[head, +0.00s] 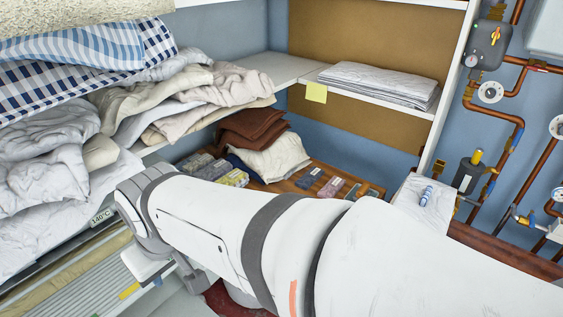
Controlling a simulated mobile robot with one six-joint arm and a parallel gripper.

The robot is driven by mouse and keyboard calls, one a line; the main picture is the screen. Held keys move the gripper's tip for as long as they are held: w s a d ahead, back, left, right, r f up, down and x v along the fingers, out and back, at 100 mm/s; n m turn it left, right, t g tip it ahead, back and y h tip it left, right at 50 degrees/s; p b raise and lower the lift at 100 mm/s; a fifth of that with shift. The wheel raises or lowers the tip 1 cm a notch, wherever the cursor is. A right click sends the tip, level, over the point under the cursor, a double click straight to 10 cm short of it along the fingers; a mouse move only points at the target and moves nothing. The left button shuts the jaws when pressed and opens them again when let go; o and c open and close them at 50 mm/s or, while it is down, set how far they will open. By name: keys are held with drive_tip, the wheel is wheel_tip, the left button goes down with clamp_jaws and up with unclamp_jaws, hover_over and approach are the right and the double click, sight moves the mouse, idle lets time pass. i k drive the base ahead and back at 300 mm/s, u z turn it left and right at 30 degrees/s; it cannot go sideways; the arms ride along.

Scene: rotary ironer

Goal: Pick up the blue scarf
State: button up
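No single cloth is clearly the blue scarf. A blue-and-white checked cloth (75,78) lies at the upper left, with a paler blue striped cloth (85,45) on top of it. A dark blue folded cloth (243,170) shows partly under a cream cloth on the wooden surface at the back. My arm crosses the front from the lower right to the left. The end of my arm, with what seems to be my gripper (165,272), hangs low at the left, over the ironer's edge and apart from these blue cloths. Its fingers cannot be made out.
Crumpled white and beige linens (185,100) cover the left side. Brown cloths (252,127) and small boxes (325,185) stand on the wooden surface (290,186). A shelf (385,98) holds folded white sheets (378,82). Copper pipes (515,150) and valves line the right wall.

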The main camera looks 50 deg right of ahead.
sight(313, 174)
drive_tip(key=z, duration=1.85)
